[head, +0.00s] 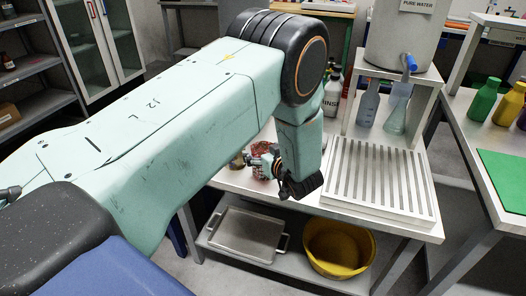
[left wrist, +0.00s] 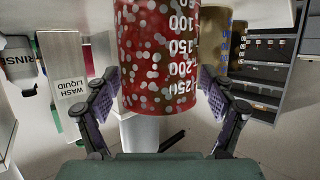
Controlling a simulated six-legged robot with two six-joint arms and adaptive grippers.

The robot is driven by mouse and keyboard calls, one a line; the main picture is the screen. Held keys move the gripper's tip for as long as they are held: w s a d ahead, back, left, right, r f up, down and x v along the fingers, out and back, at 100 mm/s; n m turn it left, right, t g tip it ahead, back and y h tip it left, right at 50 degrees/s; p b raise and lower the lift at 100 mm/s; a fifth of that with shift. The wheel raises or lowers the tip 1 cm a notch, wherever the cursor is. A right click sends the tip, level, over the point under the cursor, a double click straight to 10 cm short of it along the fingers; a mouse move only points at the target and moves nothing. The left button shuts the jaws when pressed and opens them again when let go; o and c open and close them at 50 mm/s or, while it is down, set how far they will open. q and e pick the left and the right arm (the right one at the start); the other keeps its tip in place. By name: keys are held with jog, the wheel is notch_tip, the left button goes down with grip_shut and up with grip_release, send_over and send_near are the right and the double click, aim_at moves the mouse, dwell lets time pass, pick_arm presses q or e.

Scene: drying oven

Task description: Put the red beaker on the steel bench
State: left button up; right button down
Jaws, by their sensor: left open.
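The red beaker (left wrist: 158,60) has white speckles and white scale marks, and it fills the upper middle of the left wrist view. In the head view it (head: 262,147) is mostly hidden behind my gripper, at the left end of a pale steel-framed bench (head: 425,228). My left gripper (head: 268,168) is at the beaker. In the left wrist view my left gripper (left wrist: 158,100) is open, with one finger on each side of the beaker and a gap visible on both sides. My right gripper is not in view.
A tan container (left wrist: 237,45) stands close beside the red beaker. A slotted drainer (head: 375,180) takes up the bench's right part. Bottles and a flask (head: 397,115) stand behind it. A tray (head: 247,232) and yellow basin (head: 338,245) sit on the lower shelf.

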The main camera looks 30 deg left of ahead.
pick_arm(q)
jog(key=shift+r, duration=0.1)
jog(key=shift+r, duration=0.1)
jog(key=shift+d+r, duration=0.15)
jog(key=shift+d, duration=0.1)
jog(key=p+v, duration=0.9)
jog(key=v, duration=0.2)
jog(key=shift+s+d, duration=0.15)
jog(key=shift+s, duration=0.15)
jog(key=shift+r, duration=0.1)
